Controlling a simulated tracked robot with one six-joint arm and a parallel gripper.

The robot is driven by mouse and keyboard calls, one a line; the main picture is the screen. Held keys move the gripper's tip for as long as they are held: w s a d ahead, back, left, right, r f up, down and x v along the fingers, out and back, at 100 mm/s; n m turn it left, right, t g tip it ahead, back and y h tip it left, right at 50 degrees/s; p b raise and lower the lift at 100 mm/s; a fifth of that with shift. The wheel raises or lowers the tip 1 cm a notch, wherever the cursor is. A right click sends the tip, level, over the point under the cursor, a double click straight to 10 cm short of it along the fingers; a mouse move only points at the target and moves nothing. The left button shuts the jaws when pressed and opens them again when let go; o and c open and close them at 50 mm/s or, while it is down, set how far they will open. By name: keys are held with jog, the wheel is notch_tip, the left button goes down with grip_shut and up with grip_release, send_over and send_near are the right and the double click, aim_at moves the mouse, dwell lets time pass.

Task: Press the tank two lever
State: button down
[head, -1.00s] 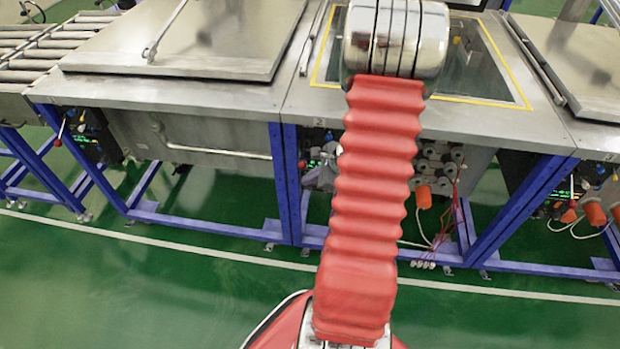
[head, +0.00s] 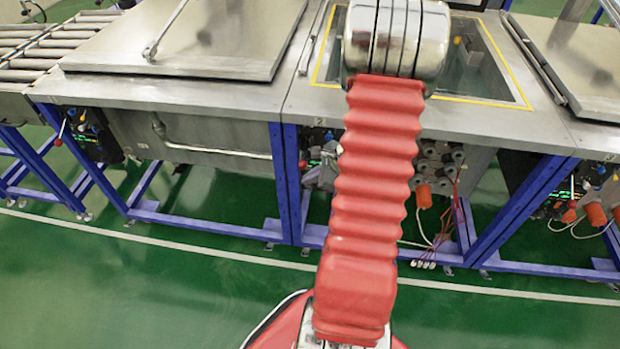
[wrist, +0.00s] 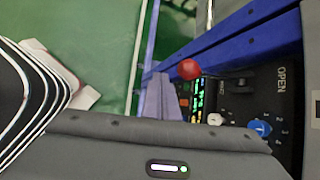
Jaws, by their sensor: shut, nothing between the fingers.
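The tank two lever shows as a small red ball knob (head: 302,164) on the dark control panel under the front edge of the middle tank, beside a blue leg and near a "2" label. In the wrist view the red knob (wrist: 189,69) stands beside the panel (wrist: 238,103), which has green lights, an "OPEN" mark and a blue dial. My gripper (wrist: 160,97) shows there as two grey fingers close together, shut and empty, just below and left of the knob. I cannot tell whether they touch it. In the head view my red arm sleeve and metal joint hide the gripper and part of the panel.
The middle tank's yellow-bordered opening (head: 502,70) shows around my arm. The left tank has a flat metal lid (head: 190,40) and its own red-knob lever (head: 58,142). Blue frame legs (head: 285,185) stand close to the panel. Green floor (head: 130,285) in front is clear.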

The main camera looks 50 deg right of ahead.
jog(key=shift+r, duration=0.7)
jog(key=shift+s, duration=0.1)
jog(key=s+a+r, duration=0.3)
jog(key=s+r, duration=0.4)
jog(key=s, duration=0.4)
jog(key=shift+r, duration=0.35)
dwell(0.4)
